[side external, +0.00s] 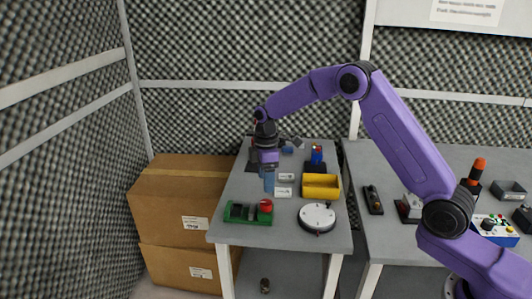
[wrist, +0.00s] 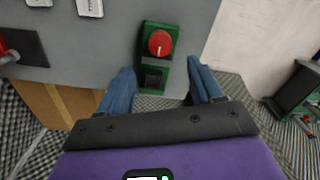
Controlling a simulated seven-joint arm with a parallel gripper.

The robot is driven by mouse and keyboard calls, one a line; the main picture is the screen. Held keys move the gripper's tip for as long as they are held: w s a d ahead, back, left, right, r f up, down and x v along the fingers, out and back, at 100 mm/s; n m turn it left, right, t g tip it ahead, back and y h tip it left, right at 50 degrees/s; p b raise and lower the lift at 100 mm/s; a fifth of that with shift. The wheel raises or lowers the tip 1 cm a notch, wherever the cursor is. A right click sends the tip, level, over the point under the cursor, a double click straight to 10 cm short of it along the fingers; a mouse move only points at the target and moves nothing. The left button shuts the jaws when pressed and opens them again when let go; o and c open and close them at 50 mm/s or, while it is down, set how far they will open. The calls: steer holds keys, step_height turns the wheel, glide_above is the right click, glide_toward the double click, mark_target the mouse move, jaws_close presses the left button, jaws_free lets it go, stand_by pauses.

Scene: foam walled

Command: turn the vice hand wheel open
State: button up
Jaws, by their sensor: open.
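The vice has a green body (side external: 240,213) and a red hand wheel (side external: 265,205), and it sits at the front left of the table. In the wrist view the green body (wrist: 153,88) stands upright in the picture, with the red wheel (wrist: 160,43) at its top bearing a white mark. My gripper (side external: 269,186) is open and empty, pointing down above the table just behind the vice. In the wrist view its blue fingers (wrist: 163,78) show on either side of the lower part of the vice, apart from it. The red wheel lies beyond the fingertips.
White labels (side external: 284,192) lie between. Cardboard boxes (side external: 180,200) stand left of the table. A second table (side external: 400,160) at right carries several devices.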

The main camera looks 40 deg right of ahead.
step_height(320, 180, up, 9)
steer(key=shift+f, duration=0.15)
stand_by(0.4)
steer(key=s+a+r, duration=0.2)
steer(key=s+a, duration=0.1)
steer(key=s, duration=0.7)
steer(key=s+a+r, duration=0.1)
steer(key=s+a, duration=0.3)
steer(key=s, duration=0.6)
steer(key=s+d+f, duration=0.1)
steer(key=s+d, duration=0.3)
steer(key=s, duration=0.7)
steer(key=s+d+f, duration=0.2)
steer(key=s+d, duration=0.2)
steer(key=s, duration=0.7)
